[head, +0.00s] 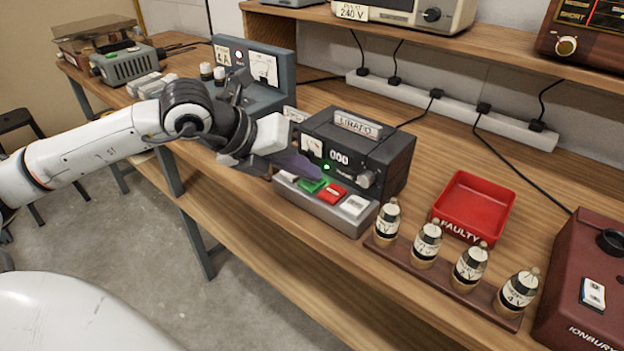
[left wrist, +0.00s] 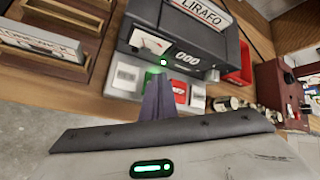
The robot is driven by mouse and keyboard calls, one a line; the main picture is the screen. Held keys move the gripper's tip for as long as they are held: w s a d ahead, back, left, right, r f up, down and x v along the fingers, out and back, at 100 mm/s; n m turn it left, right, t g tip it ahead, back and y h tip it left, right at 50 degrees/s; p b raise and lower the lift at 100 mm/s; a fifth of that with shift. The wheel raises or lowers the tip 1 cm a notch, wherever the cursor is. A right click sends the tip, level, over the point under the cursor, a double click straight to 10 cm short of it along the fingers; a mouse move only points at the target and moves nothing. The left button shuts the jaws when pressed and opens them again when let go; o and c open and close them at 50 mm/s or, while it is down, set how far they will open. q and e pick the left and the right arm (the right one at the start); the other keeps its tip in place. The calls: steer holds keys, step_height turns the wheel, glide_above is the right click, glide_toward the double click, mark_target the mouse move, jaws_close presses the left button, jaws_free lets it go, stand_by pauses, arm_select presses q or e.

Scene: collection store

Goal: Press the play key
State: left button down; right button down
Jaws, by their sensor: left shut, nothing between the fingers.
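The dark recorder marked LIRAFO (head: 372,145) stands on the bench with a row of keys along its front. A white key (head: 286,177) is at the left end, then a green key (head: 311,185), a red key (head: 332,193) and another white key (head: 354,206). Key labels are too small to read. The counter shows 000 and a green lamp (head: 326,167) glows. My left gripper (head: 312,174) is shut and empty, its tips just over the green key.
A red FAULTY tray (head: 470,207) and a rack of several labelled cells (head: 427,245) stand right of the recorder. A dark red unit (head: 588,285) is at the far right. A blue-grey meter (head: 255,72) is behind my left arm. A shelf with cables and a socket strip (head: 455,112) runs behind.

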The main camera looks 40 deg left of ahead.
mark_target(306, 184)
arm_select(q)
steer(key=shift+r, duration=0.7)
steer(key=shift+r+p, duration=0.15)
steer(key=shift+p, duration=0.15)
step_height(306, 184, up, 5)
steer(key=p, duration=0.3)
stand_by(0.6)
